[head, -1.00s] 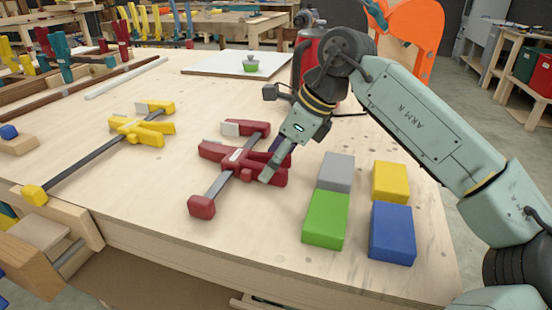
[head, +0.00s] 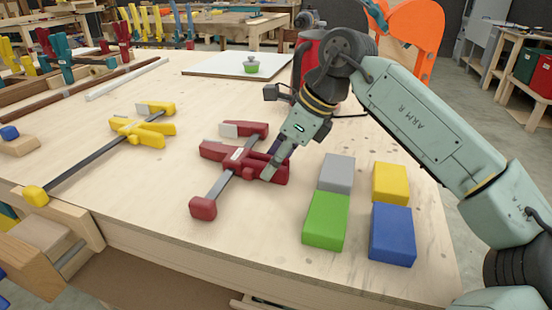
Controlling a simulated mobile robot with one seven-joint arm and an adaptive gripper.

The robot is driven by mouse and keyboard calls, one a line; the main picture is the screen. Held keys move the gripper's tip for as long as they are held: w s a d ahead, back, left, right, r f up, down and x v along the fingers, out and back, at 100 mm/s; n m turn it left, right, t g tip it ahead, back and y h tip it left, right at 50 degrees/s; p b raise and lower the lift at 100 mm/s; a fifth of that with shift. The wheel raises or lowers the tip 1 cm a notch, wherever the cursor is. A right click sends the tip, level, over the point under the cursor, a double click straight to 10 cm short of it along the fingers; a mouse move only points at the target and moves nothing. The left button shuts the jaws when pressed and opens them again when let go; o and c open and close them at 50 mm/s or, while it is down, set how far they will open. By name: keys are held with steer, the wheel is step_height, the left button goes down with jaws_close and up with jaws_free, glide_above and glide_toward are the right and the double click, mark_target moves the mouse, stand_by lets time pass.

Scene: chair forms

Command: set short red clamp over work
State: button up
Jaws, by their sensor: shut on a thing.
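The short red clamp (head: 235,162) lies on the wooden bench, its grey bar running from a red end block at the lower left to red jaws at the upper right. My gripper (head: 273,162) reaches down from the upper right and is shut on the red clamp near its sliding jaw. The clamp appears to be still at bench level. Its contact with the fingers is partly hidden. Right of it stand a grey block (head: 337,171), a green block (head: 326,219), a yellow block (head: 390,182) and a blue block (head: 392,233). I cannot tell which is the work.
A longer yellow clamp (head: 92,158) lies at the left. A white board (head: 215,66) with a small green-and-grey item (head: 251,66) is at the back. A red cylinder (head: 306,52) stands behind my arm. Bare bench lies between the two clamps and along the front.

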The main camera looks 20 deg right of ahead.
steer(key=shift+r+p, duration=1.6)
steer(key=shift+r, duration=0.85)
steer(key=shift+f, duration=0.15)
steer(key=shift+f+b, duration=0.6)
step_height(320, 180, down, 4)
steer(key=b, duration=0.3)
steer(key=p+v, duration=0.6)
steer(key=v, duration=0.2)
steer(key=shift+w+a+r, duration=0.1)
steer(key=shift+w+a, duration=0.05)
jaws_close()
steer(key=shift+d+r, duration=0.25)
steer(key=shift+f, duration=0.15)
